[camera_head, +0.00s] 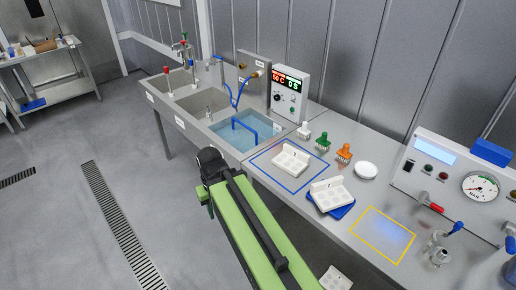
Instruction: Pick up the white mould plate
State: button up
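A white mould plate (290,161) with round hollows and a raised back edge lies inside a blue outline on the bench. A similar white plate (329,195) lies on a blue pad to its right and nearer. I cannot tell from this view which one the task means. A third pale piece with hollows (335,279) shows at the bottom edge, partly cut off. My green arm reaches up from the bottom to a black joint left of the blue outline, apart from the plates. My gripper's fingers cannot be made out. Nothing visible of my arm touches a plate.
Stamps with white (304,130), green (322,142) and orange (343,152) handles stand behind the plates, beside a white round dish (366,170). A water basin (238,133) is at left, a gauge machine (458,180) at right. The yellow outline (383,235) is empty.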

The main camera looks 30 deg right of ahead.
aim_at(291, 160)
jog(key=u, duration=0.25)
jog(key=i, duration=1.45)
jog(key=z, duration=0.35)
